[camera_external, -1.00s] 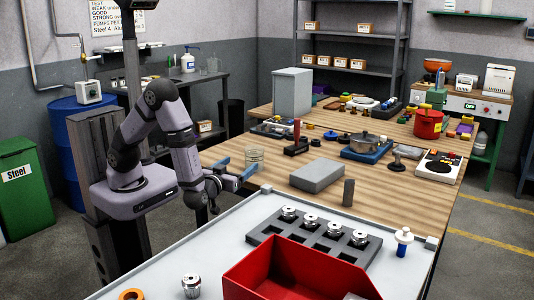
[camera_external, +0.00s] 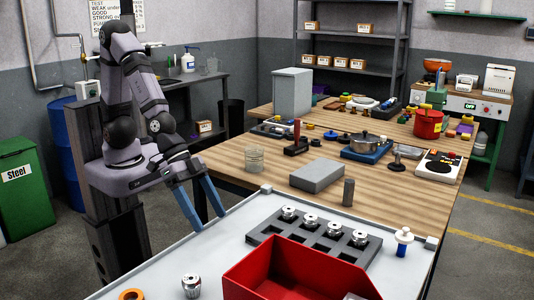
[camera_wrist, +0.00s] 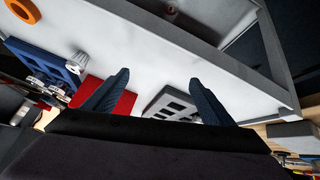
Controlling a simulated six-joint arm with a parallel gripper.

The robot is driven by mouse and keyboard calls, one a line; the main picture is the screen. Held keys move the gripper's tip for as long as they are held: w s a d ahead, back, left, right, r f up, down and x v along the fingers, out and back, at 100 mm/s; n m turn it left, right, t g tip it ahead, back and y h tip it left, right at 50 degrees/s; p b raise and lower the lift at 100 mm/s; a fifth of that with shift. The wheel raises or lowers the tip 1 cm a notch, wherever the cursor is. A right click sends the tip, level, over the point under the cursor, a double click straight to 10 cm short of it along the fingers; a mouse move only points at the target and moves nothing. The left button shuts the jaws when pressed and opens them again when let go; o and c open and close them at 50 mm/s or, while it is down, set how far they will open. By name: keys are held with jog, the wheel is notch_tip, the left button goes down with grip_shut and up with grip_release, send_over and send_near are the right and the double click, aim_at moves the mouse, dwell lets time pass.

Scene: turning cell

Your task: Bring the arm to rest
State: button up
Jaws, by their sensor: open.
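My gripper (camera_external: 202,208) has two blue fingers spread apart with nothing between them. In the external view it hangs pointing down, near the left edge of the white table (camera_external: 226,254). My arm is folded up above its base. In the wrist view the fingers of my gripper (camera_wrist: 160,95) show dark blue and apart, with the white tabletop (camera_wrist: 150,50) beyond them.
A grey block (camera_external: 262,241) holds several metal parts in a row. A red bin (camera_external: 262,276) stands in front of it. A loose metal part (camera_external: 191,285) and an orange ring (camera_external: 131,295) lie near the front. A wooden table (camera_external: 240,178) with many items lies behind.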

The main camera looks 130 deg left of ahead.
jog(key=s+a+f+m+g+b, duration=0.1)
jog(key=s+g, duration=0.2)
jog(key=s, duration=0.6)
jog(key=s+a+f+m+g, duration=0.1)
jog(key=s+g, duration=0.3)
jog(key=s, duration=0.5)
jog(key=shift+a+f+m+b, duration=0.25)
jog(key=shift+f+m+b, duration=0.1)
jog(key=shift+f+m, duration=0.35)
